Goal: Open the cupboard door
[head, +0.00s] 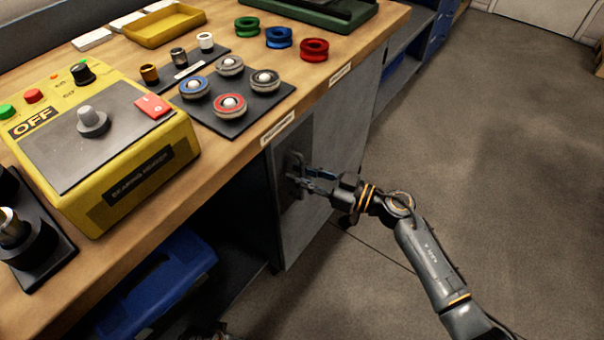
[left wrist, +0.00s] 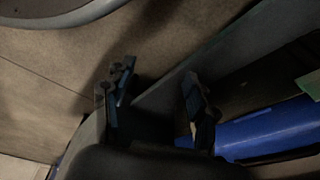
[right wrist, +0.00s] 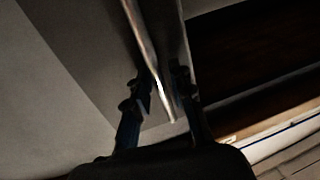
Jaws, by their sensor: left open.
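The grey cupboard door (head: 298,232) is under the workbench, below a small label. I cannot tell whether it stands ajar. Its metal bar handle (right wrist: 143,35) runs between the fingers of my right gripper (right wrist: 163,88) in the right wrist view. My right gripper (head: 298,178) is at the handle in the head view, its fingers close in on the bar; the exact contact is dark. My left gripper (left wrist: 155,88) is open and empty in the left wrist view, low down near a grey panel edge and the floor.
A blue bin (head: 150,290) sits in the dark space left of the door; it also shows in the left wrist view (left wrist: 265,130). The wooden benchtop (head: 225,150) carries a yellow control box (head: 150,170) and small parts. The floor (head: 480,180) at right is clear.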

